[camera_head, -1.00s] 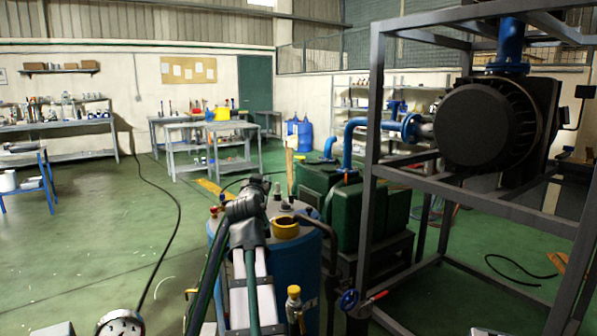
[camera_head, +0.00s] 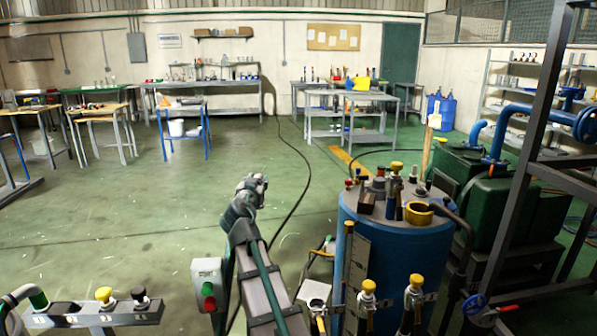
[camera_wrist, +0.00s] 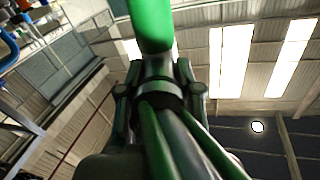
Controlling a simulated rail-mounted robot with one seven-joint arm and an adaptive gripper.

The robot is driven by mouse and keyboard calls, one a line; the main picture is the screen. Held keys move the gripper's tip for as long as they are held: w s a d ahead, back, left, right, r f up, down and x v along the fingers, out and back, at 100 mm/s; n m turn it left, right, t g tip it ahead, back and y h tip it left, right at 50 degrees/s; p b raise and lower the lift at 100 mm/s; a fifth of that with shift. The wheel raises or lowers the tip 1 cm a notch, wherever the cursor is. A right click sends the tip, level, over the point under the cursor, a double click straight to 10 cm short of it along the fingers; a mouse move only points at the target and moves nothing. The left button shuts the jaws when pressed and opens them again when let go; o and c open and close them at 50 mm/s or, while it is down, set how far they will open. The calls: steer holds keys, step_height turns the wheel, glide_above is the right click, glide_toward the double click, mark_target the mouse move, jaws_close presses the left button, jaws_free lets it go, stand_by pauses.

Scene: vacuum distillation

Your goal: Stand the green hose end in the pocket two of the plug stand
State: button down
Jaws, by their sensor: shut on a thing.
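My gripper (camera_head: 250,190) is raised left of the blue drum, apart from the plug stand. In the wrist view my gripper (camera_wrist: 152,75) is shut on a bright green piece, which looks like the green hose end (camera_wrist: 150,22). The held end is hard to make out in the head view. What looks like the plug stand, a grey bar with small labels (camera_head: 88,320), is at the bottom left. A yellow-topped plug (camera_head: 104,297) and a black-topped plug (camera_head: 139,296) stand on it. A grey hose with a green collar (camera_head: 38,299) bends down at its left end.
The blue drum (camera_head: 385,265) with fittings on top stands right of my arm. A grey box with red and green buttons (camera_head: 208,285) is between the stand and my arm. Yellow-topped valves (camera_head: 368,288) stand at the front right.

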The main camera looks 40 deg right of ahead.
steer(key=w+a+f+n+t+y+p, duration=0.1)
steer(key=w+a+y, duration=0.15)
steer(key=a, duration=0.75)
steer(key=w+a+f+n+t+y, duration=0.1)
steer(key=w+a+f, duration=0.15)
steer(key=a, duration=0.65)
steer(key=w+a+n+t+y+p, duration=0.15)
steer(key=w+a, duration=0.25)
steer(key=a, duration=0.6)
steer(key=s+a+f+n+y, duration=0.1)
steer(key=a+f+n+y, duration=0.1)
steer(key=a, duration=1.1)
steer(key=s+a+f+n+t+y+p, duration=0.1)
steer(key=a+f+n+y, duration=0.1)
steer(key=a, duration=1.2)
steer(key=shift+s+y, duration=0.3)
steer(key=shift+y, duration=0.4)
steer(key=shift+s+f, duration=0.1)
steer(key=shift+n, duration=0.25)
step_height(320, 180, down, 6)
steer(key=b, duration=0.7)
steer(key=shift+s+a+r, duration=0.1)
steer(key=shift+r, duration=0.1)
